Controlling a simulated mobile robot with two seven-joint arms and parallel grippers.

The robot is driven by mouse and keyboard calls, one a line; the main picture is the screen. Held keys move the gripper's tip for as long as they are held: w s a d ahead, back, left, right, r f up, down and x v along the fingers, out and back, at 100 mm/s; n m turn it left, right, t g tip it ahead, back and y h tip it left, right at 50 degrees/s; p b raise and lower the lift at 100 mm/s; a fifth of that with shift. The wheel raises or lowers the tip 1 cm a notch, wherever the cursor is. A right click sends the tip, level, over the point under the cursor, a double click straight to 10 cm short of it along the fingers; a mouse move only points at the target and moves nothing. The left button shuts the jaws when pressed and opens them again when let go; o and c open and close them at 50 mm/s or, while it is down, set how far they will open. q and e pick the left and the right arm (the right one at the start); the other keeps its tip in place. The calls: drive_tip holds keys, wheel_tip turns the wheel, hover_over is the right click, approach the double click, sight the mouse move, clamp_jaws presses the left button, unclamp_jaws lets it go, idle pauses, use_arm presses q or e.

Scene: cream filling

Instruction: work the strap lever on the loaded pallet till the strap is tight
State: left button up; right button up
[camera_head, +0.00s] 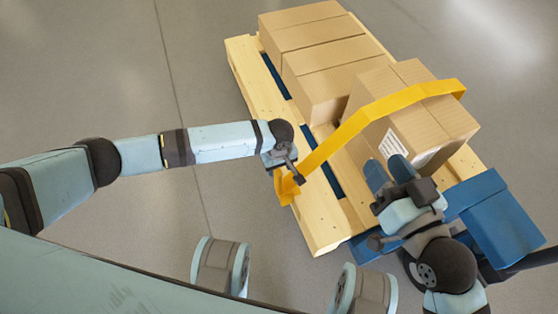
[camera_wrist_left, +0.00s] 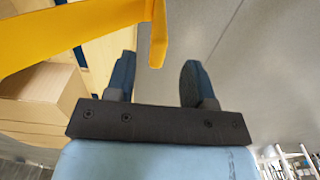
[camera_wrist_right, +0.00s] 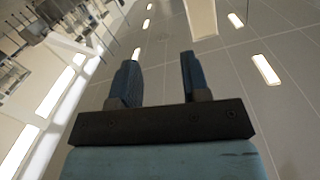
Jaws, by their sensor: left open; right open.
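A yellow strap (camera_head: 352,124) arches over the front carton (camera_head: 415,123) on the wooden pallet (camera_head: 318,222). A folded yellow-orange piece (camera_head: 287,188) is at its lower left end by the pallet's edge; I cannot tell whether this is the lever. My left gripper (camera_head: 284,177) is beside this piece. In the left wrist view the left gripper (camera_wrist_left: 157,68) is open and empty, with a hanging yellow piece (camera_wrist_left: 158,35) just beyond and between its fingertips. My right gripper (camera_head: 385,165) is open in front of the carton; in its wrist view the jaws (camera_wrist_right: 160,60) are empty.
More cartons (camera_head: 318,60) stand behind on the pallet. A blue pallet jack (camera_head: 497,215) is at the pallet's right front, close to my right arm. Grey floor (camera_head: 90,70) to the left is clear. The right wrist view shows ceiling lights (camera_wrist_right: 266,69).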

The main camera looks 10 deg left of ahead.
sight(279, 173)
use_arm(q)
wheel_tip(279, 173, down, 6)
drive_tip(key=shift+r+b, duration=0.1)
drive_tip(key=shift+b, duration=1.15)
drive_tip(key=shift+f, duration=0.45)
use_arm(e)
drive_tip(key=shift+w+d+f+n, duration=0.3)
drive_tip(key=shift+w+f+n, duration=0.3)
drive_tip(key=shift+f+n, duration=0.2)
use_arm(q)
clamp_jaws()
use_arm(e)
drive_tip(key=shift+r, duration=0.1)
